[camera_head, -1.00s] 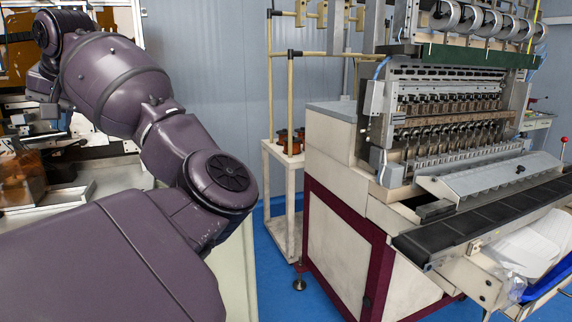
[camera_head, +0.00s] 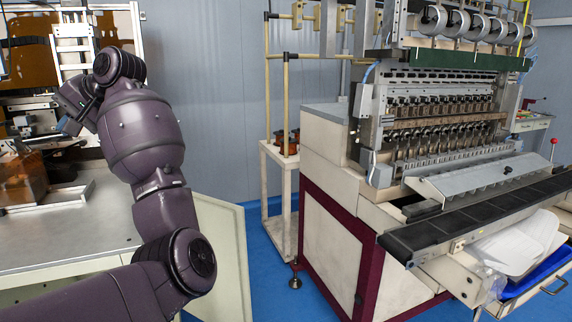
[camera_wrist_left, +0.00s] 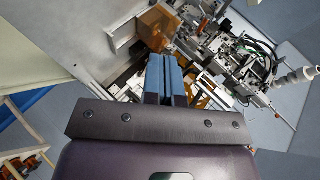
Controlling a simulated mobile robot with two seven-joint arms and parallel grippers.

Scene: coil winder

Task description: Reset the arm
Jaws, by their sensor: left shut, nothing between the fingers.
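My left arm reaches in from the lower left in the head view, over the worktable on the left. Its dark gripper (camera_head: 72,106) is at the far left, in front of the equipment on that table, and small in the picture. In the left wrist view the two blue fingers of my left gripper (camera_wrist_left: 164,62) are together with nothing held between them. They point toward an amber box (camera_wrist_left: 155,28) and a metal mechanism (camera_wrist_left: 235,60), apparently apart from both. My right gripper does not show in either view.
The coil winder (camera_head: 430,130) stands on the right, with a black conveyor (camera_head: 480,215) along its front and a blue tray (camera_head: 535,275) below. The grey worktable (camera_head: 80,235) holds an amber box (camera_head: 22,180). A white rack (camera_head: 280,190) stands between. Blue floor shows there.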

